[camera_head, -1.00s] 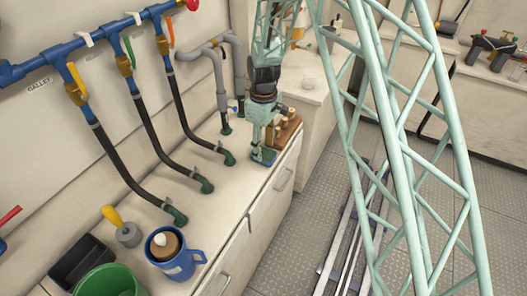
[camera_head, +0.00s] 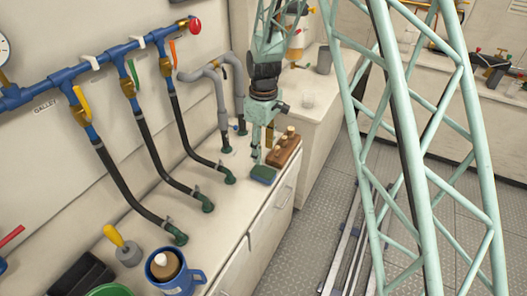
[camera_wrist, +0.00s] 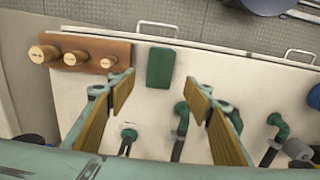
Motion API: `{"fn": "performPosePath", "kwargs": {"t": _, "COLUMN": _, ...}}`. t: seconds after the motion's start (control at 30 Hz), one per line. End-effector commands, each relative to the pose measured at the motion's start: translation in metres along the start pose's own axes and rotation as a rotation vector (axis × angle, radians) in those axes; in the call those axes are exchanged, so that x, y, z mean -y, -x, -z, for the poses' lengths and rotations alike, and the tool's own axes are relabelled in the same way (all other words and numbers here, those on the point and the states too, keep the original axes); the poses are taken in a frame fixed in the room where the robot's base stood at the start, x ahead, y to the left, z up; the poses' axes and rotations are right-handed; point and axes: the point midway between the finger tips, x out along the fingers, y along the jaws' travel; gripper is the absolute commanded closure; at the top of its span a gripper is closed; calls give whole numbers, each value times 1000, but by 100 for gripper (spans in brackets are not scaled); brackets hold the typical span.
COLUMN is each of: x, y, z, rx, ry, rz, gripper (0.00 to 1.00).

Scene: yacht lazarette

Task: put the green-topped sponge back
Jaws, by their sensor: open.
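The green-topped sponge (camera_head: 263,174) lies flat on the white counter near its front edge, beside a wooden peg block (camera_head: 284,151). In the wrist view the sponge (camera_wrist: 160,68) shows its green top and lies apart from the block (camera_wrist: 84,52). My gripper (camera_head: 257,157) hangs over the counter just behind the sponge in the head view. In the wrist view my gripper (camera_wrist: 158,86) is open and empty, its fingers either side of the line to the sponge. I see no contact with the sponge.
Black hoses run from a blue pipe manifold (camera_head: 120,58) to green fittings (camera_head: 207,206) along the counter. Grey pipes (camera_head: 221,100) stand behind my gripper. A blue mug (camera_head: 190,281) and a yellow-handled tool (camera_head: 124,247) stand at the near end.

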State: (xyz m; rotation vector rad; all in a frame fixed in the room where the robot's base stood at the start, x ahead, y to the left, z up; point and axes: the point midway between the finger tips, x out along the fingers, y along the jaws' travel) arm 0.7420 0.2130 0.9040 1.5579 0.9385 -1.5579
Motion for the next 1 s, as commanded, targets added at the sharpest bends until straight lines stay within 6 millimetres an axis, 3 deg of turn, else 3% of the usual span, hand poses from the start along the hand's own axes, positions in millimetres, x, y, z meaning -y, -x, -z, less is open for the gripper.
{"fn": "performPosePath", "kwargs": {"t": 0.7, "x": 0, "y": 2, "z": -1, "rx": -1, "ry": -2, "rz": -1, "gripper": 53}}
{"fn": "performPosePath", "kwargs": {"t": 0.87, "x": 0, "y": 12, "z": -5, "rx": -4, "ry": -17, "rz": -4, "gripper": 53}}
{"fn": "performPosePath", "kwargs": {"t": 1.0, "x": 1, "y": 31, "z": -14, "rx": -11, "ry": -42, "rz": -11, "gripper": 53}}
